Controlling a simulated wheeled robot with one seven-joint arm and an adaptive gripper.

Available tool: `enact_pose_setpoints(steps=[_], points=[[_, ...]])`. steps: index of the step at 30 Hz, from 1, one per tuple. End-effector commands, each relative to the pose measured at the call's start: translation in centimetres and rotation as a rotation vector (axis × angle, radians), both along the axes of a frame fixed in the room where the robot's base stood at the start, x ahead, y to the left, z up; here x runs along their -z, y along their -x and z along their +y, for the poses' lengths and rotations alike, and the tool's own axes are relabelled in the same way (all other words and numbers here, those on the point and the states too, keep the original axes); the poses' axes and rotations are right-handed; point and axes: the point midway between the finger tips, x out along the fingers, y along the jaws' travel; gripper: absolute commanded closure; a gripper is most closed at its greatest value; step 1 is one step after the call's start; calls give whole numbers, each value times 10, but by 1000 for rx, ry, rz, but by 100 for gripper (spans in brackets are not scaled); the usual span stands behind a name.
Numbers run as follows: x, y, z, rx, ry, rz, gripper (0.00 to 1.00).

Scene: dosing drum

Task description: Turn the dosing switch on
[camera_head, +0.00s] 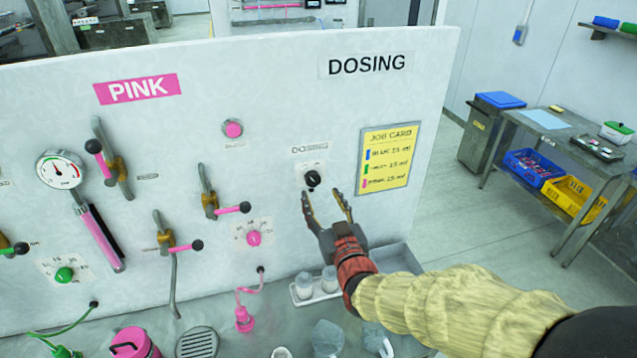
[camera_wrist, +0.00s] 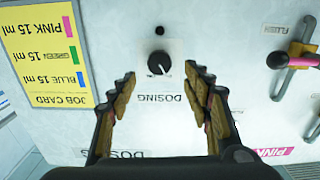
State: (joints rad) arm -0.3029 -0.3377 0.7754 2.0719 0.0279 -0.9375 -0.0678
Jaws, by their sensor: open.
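The dosing switch (camera_head: 312,178) is a small round black knob on a pale plate, under a small DOSING label on the white panel (camera_head: 275,95). In the wrist view, which is upside down, the switch (camera_wrist: 159,62) appears just beyond the fingertips, centred between them. My gripper (camera_head: 325,196) is open and empty, just below and in front of the switch in the head view. Its two fingers also show in the wrist view (camera_wrist: 160,78), spread wide on either side. The fingers appear apart from the knob; the exact gap to the panel is hard to tell.
A yellow job card (camera_head: 386,158) is on the panel right of the switch. A pink button (camera_head: 233,128), a pink dial (camera_head: 253,238) and lever valves (camera_head: 210,203) are to the left. White bottles (camera_head: 305,283) and clear jugs (camera_head: 328,337) stand below on the counter.

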Motion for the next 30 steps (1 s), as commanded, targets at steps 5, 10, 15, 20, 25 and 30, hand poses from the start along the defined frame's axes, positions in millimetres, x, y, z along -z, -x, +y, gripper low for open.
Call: enact_pose_setpoints(steps=[5,10,15,20,25,30], points=[[-1,-17,5,1,1,-3,50],[-1,-41,12,1,0,-2,50],[-1,-61,17,1,0,-2,50],[-1,-71,20,1,1,-1,50],[-1,-73,21,0,1,-1,50],[-1,-73,21,0,1,-1,52]])
